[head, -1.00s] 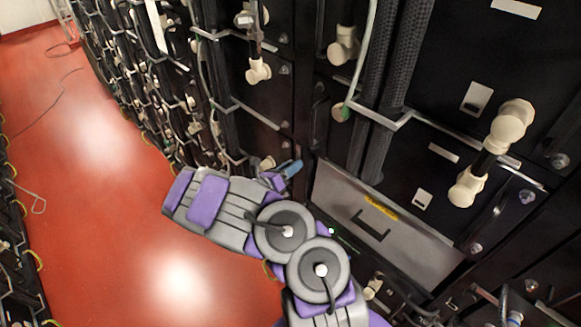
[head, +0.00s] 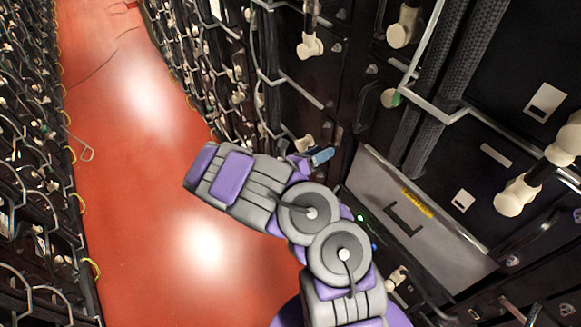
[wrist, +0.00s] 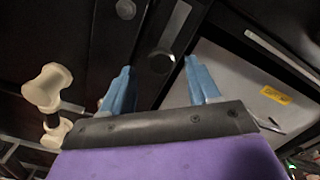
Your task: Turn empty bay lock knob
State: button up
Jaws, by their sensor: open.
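In the wrist view a dark round knob (wrist: 160,62) sits on the black front, beside the grey panel. I cannot pick it out clearly in the head view. The grey panel (head: 375,187) has a yellow label and a dark handle; part of it also shows in the wrist view (wrist: 235,82). My gripper (wrist: 160,86) is open, its two blue fingers apart, with the knob showing beyond the gap between them. No contact with the knob is visible. In the head view my gripper (head: 321,156) is near the panel's upper left corner.
Black battery units with cream terminal connectors (head: 517,194) and grey cable guides (head: 462,115) fill the right side. A cream connector (wrist: 48,88) is left of my fingers in the wrist view. Another battery row (head: 28,165) lines the left. The red floor (head: 130,190) between is clear.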

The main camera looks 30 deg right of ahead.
jog(key=s+a, duration=0.1)
jog(key=a, duration=1.2)
jog(key=s+d+r+m+g+y+b, duration=0.2)
jog(key=s+r+m+g+y+b, duration=0.15)
jog(key=s+m, duration=0.45)
jog(key=s+d+r+m+g+y+b, duration=0.25)
jog(key=s+r+m+g, duration=0.2)
jog(key=s+m, duration=0.3)
jog(key=s+a+f+m+t+y+b, duration=0.2)
jog(key=s+a+m+y, duration=0.3)
jog(key=s+a, duration=0.3)
jog(key=s+a+f+m+t+y+b, duration=0.1)
jog(key=s+a+m+t+y+b, duration=0.1)
jog(key=s+a+m+y+b, duration=0.2)
jog(key=s+a+m+y, duration=0.1)
jog(key=s+a+y, duration=0.2)
jog(key=a, duration=0.3)
jog(key=shift+s+a+f+t+b, duration=0.3)
jog(key=shift+s+f+b, duration=0.1)
jog(key=shift+s, duration=0.4)
